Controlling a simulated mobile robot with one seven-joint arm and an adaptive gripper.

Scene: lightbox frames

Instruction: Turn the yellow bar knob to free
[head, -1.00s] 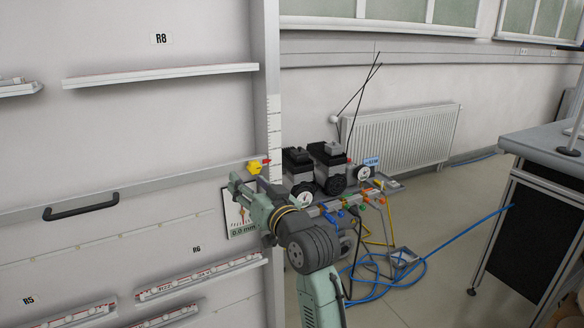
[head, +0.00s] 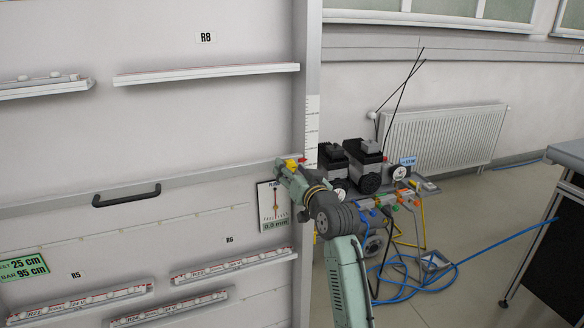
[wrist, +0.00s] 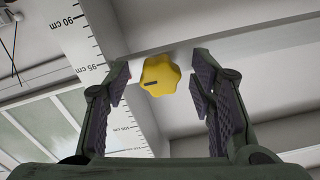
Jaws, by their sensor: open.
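The yellow bar knob (wrist: 160,76) is lobed, with a short dark mark on its left side. It sits on a pale rail beside an upright centimetre scale (wrist: 88,62). In the wrist view my gripper (wrist: 160,70) is open, one finger on each side of the knob, with gaps showing between. Whether the fingertips reach past the knob's face I cannot tell. In the head view the knob (head: 291,164) shows small, partly covered by my gripper (head: 284,170). A small red piece (head: 302,160) is just right of it, by the scale (head: 312,130).
A dial plate (head: 273,206) reading 0.0 mm hangs below the knob. A green sign (head: 24,267) reads 25 cm and BAR 95 cm. Black machines (head: 362,165) and blue hoses (head: 390,280) stand right of the post.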

